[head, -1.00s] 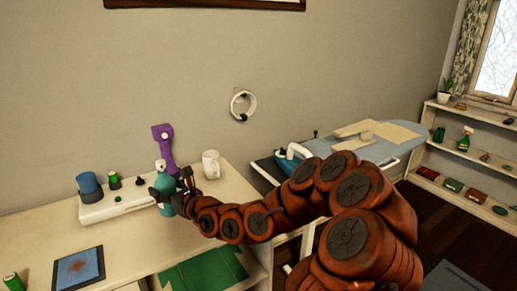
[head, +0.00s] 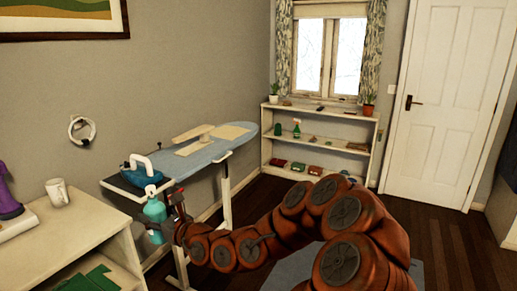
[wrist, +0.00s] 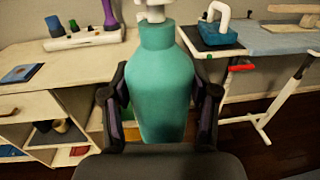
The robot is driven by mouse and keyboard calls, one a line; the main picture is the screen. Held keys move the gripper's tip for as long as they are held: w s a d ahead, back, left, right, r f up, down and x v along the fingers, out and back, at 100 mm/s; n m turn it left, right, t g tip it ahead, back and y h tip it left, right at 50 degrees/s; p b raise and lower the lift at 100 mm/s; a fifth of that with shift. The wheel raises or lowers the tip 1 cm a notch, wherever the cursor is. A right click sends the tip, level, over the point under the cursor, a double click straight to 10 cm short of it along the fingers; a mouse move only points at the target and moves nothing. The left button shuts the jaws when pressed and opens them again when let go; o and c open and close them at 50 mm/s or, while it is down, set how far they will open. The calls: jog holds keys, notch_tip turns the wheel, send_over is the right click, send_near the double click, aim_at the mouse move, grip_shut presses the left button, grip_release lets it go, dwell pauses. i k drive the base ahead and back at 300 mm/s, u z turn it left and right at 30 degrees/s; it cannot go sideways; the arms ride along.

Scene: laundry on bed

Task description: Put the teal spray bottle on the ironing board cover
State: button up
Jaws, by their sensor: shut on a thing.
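The teal spray bottle (head: 155,210) is upright in my gripper (head: 166,222), in front of the near end of the ironing board. In the wrist view the bottle (wrist: 162,85) stands between the two fingers of my gripper (wrist: 160,105), which are shut on its sides. The top of its white spray head is cut off there. The ironing board cover (head: 202,154) is light blue and lies beyond the bottle, up and to the right. It also shows at the upper right of the wrist view (wrist: 275,41).
A teal iron (head: 142,175) stands on the board's near end. Beige wooden pieces (head: 192,134) lie on the cover, with bare cover around them. A white mug (head: 57,192) stands on the cabinet (head: 75,232) at left. A shelf (head: 330,117) stands under the window.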

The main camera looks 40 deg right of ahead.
aim_at(156, 162)
jog(key=u, duration=1.15)
jog(key=i, duration=1.25)
jog(key=z, duration=0.8)
jog(key=i, duration=0.75)
jog(key=z, duration=0.15)
